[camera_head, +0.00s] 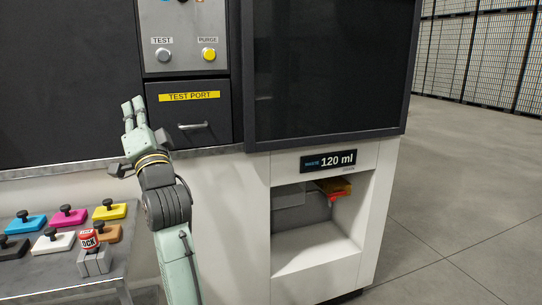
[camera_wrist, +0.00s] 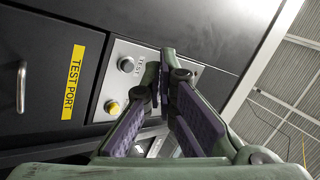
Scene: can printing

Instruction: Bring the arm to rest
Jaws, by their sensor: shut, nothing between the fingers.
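My gripper (camera_head: 133,106) is raised in front of the machine, just left of the test port drawer (camera_head: 193,128). It points upward, and its fingers are shut with nothing between them. In the wrist view the gripper (camera_wrist: 163,85) shows two purple-padded fingers meeting near the tips. Beyond them is the grey panel with the TEST button (camera_head: 163,55) and the yellow PURGE button (camera_head: 209,54). Both buttons also show in the wrist view. I cannot tell whether the fingers touch the machine; they look apart from it.
A metal table (camera_head: 70,285) at the lower left carries several coloured blocks with black knobs and a red-and-white can (camera_head: 90,240) on a grey holder. A display (camera_head: 329,161) reads 120 ml above an open recess (camera_head: 315,248). The floor at right is clear.

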